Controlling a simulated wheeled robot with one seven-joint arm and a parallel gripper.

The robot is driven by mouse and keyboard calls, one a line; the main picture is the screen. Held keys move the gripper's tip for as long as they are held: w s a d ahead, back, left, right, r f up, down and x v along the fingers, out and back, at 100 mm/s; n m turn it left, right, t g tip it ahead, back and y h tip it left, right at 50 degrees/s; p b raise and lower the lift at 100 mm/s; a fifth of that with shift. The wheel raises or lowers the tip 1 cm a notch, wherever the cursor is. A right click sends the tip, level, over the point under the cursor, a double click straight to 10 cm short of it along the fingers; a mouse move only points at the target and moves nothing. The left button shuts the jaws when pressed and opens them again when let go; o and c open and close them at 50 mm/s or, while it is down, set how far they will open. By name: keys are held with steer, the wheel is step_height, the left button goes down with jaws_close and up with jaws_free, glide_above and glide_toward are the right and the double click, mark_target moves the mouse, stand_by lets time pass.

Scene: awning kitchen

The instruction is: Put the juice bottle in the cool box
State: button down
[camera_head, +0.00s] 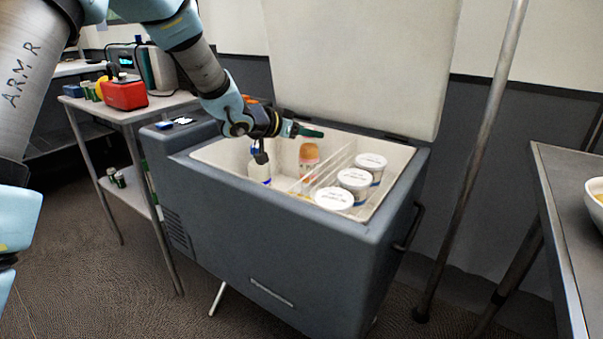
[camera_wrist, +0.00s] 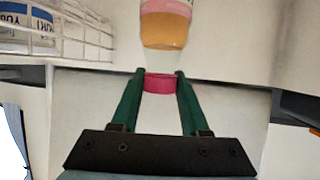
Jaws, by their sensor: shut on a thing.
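The juice bottle (camera_head: 308,158), orange with a pink label, is upright inside the open cool box (camera_head: 290,235), left of its wire divider. My gripper (camera_head: 308,132) is above the bottle, at the level of the box's back rim, with its fingers shut on the bottle's top. In the wrist view, the green fingers (camera_wrist: 160,82) pinch the red cap from both sides, and the juice bottle's orange body (camera_wrist: 165,30) extends away beyond it. The bottle's base is hard to make out, so I cannot tell whether it touches the box floor.
A white bottle (camera_head: 259,166) stands at the left inside the box. Several white tubs (camera_head: 354,180) are right of the wire divider (camera_head: 328,170). The raised lid (camera_head: 365,60) is behind. A side table (camera_head: 130,110) with a red box (camera_head: 124,94) is at left.

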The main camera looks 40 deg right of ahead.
mark_target(301, 153)
step_height(301, 153, down, 6)
steer(key=shift+f+b, duration=0.2)
steer(key=shift+b, duration=0.8)
steer(key=shift+r, duration=0.1)
steer(key=shift+c, duration=2)
jaws_free()
steer(key=shift+a, duration=0.1)
steer(key=p+v, duration=0.2)
steer(key=v, duration=0.5)
steer(key=shift+a, duration=0.15)
